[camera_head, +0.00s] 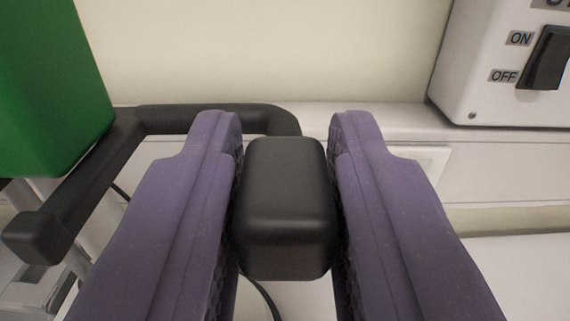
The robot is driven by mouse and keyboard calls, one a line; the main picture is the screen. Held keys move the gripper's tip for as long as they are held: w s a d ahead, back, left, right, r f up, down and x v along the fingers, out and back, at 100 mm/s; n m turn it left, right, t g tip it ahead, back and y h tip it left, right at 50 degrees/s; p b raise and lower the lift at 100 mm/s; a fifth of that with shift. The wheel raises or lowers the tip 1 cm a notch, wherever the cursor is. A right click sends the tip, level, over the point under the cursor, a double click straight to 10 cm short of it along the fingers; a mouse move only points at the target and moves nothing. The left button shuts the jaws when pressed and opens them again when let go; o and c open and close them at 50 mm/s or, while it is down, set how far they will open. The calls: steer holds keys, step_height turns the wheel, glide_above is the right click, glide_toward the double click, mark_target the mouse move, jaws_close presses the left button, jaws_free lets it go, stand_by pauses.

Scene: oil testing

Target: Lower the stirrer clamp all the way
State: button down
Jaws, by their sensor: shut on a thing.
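My gripper (285,200) has two purple fingers, one on each side of a black rounded block (286,205). The fingers are shut on this block, which looks like the end of the black clamp handle. A black bar of the stirrer clamp (215,115) runs from behind the block to the left, beside a green housing (50,85). A second black arm of the clamp with a square end (35,237) points toward the lower left.
A white control box (480,60) with a black ON/OFF switch (548,58) stands at the upper right. A pale wall and white ledge lie behind. Grey metal parts (30,285) are at the lower left, and a thin black cable (265,298) shows below the block.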

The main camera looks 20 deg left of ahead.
step_height(320, 180, down, 3)
steer(key=shift+r+b, duration=0.15)
steer(key=shift+b, duration=0.3)
steer(key=c, duration=1)
jaws_free()
steer(key=shift+o, duration=0.2)
steer(key=shift+r, duration=0.1)
steer(key=shift+s+d+p, duration=0.15)
steer(key=shift+s+p, duration=0.15)
steer(key=shift+s, duration=0.05)
steer(key=p+v, duration=0.1)
steer(key=v, duration=0.6)
